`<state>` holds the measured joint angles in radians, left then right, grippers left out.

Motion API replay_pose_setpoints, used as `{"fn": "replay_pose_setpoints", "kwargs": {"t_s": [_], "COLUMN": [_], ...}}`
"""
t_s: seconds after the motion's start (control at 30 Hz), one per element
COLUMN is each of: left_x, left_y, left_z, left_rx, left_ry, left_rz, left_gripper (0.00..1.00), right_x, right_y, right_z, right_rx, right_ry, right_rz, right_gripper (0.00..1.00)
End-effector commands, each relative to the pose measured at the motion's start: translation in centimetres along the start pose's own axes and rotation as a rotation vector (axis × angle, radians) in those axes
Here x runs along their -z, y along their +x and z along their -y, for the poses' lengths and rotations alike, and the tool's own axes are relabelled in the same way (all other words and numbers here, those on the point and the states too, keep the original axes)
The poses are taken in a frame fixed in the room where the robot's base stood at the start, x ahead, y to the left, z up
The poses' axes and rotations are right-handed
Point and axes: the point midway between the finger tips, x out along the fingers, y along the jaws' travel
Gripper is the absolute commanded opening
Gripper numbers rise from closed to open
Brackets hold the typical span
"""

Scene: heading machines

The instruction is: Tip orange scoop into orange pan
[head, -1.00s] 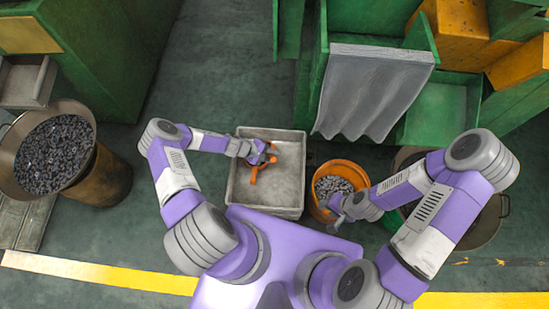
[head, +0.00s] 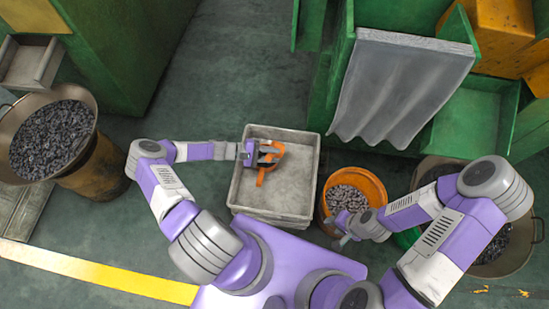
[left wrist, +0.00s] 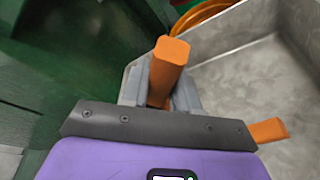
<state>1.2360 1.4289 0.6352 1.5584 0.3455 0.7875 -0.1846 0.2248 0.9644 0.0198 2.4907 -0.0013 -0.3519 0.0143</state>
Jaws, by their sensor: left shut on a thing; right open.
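The orange scoop (head: 268,165) is over the left part of a grey tray in the head view. My left gripper (head: 262,153) is shut on it. In the left wrist view the scoop's orange handle (left wrist: 170,58) stands up between my left fingers (left wrist: 160,85), and another orange part shows at the right. Whether the scoop holds anything cannot be seen. The orange pan (head: 372,183), a round bucket-like container, stands right of the tray with grey metal pieces (head: 349,198) inside. My right gripper (head: 343,232) is open at its front edge, apart from the scoop.
The grey tray (head: 301,188) looks empty otherwise. Wide pans of dark pieces stand at the far left (head: 88,103) and right (head: 520,262). A green machine with a grey curtain (head: 400,85) stands behind. A yellow floor line (head: 95,272) runs in front.

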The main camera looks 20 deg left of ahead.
Motion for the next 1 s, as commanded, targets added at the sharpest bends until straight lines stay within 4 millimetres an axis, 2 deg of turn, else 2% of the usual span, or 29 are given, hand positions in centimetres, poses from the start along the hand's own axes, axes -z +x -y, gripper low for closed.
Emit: {"fn": "replay_pose_setpoints", "kwargs": {"t_s": [0.03,0.33,0.6,1.0], "left_x": [0.5,1.2,1.4,1.4], "left_y": [-0.1,-1.3,-2.1,-2.1], "left_z": [0.4,0.9,0.9,0.9], "left_rx": [-0.016,-0.139,-0.208,-0.213], "left_ry": [-0.003,-0.027,-0.039,-0.041], "left_rz": [0.015,0.138,0.211,0.218], "left_gripper": [0.00,0.00,0.00,0.00], "right_x": [0.1,0.2,0.1,0.1], "right_y": [1.0,3.7,3.3,3.3], "right_z": [-0.4,-1.4,-1.2,-1.2], "right_rx": [0.000,0.000,0.000,0.000], "right_ry": [0.000,0.000,0.000,0.000], "right_rz": [0.000,0.000,0.000,0.000], "right_gripper": [0.43,0.43,0.43,0.43]}}
